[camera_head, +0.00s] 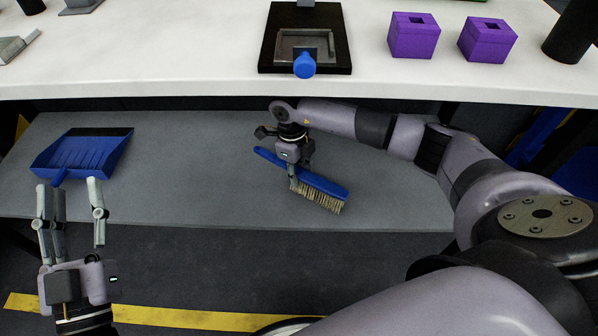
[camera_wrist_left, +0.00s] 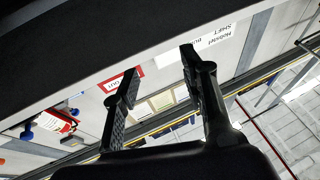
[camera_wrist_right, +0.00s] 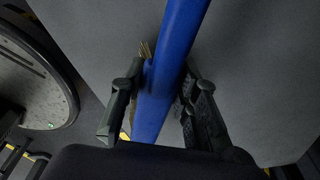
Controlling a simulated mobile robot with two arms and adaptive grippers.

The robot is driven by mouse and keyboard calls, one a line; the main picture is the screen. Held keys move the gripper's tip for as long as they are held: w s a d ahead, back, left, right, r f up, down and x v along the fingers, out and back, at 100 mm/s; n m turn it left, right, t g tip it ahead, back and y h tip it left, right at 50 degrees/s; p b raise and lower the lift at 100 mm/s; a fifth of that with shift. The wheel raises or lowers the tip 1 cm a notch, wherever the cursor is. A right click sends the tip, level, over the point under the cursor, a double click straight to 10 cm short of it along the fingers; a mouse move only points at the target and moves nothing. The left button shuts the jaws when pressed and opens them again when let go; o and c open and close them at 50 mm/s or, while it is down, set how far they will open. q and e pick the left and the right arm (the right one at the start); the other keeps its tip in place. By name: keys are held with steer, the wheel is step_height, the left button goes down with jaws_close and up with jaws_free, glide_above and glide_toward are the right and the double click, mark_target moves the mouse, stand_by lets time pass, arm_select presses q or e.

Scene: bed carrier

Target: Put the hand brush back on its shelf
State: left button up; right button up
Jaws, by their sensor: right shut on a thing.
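The hand brush (camera_head: 322,186) has a blue body and pale bristles. It is at the grey lower shelf (camera_head: 190,190), beneath the white worktop. My right gripper (camera_head: 293,176) is shut on the brush, around its blue handle part. In the right wrist view the blue brush (camera_wrist_right: 168,70) runs between the two fingers (camera_wrist_right: 160,105), with a few bristles showing beside it. I cannot tell whether the bristles touch the shelf. My left gripper (camera_head: 72,205) is open and empty, in front of the shelf's left part. The left wrist view shows its spread fingers (camera_wrist_left: 160,90) with nothing between them.
A blue dustpan (camera_head: 85,152) lies on the shelf's left part. The white worktop (camera_head: 180,50) overhangs the shelf and carries a black fixture (camera_head: 264,50) and two purple blocks (camera_head: 413,37) (camera_head: 487,40). The shelf between dustpan and brush is clear.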

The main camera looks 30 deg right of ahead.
arm_select(q)
steer(key=shift+s+r+t, duration=0.15)
steer(key=shift+r+t, duration=0.15)
steer(key=shift+r, duration=0.2)
arm_select(e)
steer(key=shift+f, duration=0.15)
arm_select(q)
steer(key=shift+s+r+t, duration=0.4)
steer(key=shift+r+t, duration=0.1)
steer(key=shift+r, duration=0.1)
arm_select(e)
steer(key=shift+f, duration=0.3)
arm_select(q)
steer(key=shift+s+r+t+h+b, duration=0.3)
steer(key=shift+r+b, duration=0.1)
steer(key=shift+r, duration=0.05)
arm_select(e)
steer(key=shift+f, duration=0.15)
arm_select(q)
steer(key=shift+s+r+t, duration=0.25)
steer(key=shift+t, duration=0.05)
arm_select(e)
steer(key=shift+s+f, duration=0.15)
steer(key=shift+f, duration=0.05)
jaws_close()
arm_select(q)
steer(key=shift+s+r, duration=0.15)
steer(key=shift+r, duration=0.1)
arm_select(e)
steer(key=shift+f, duration=0.15)
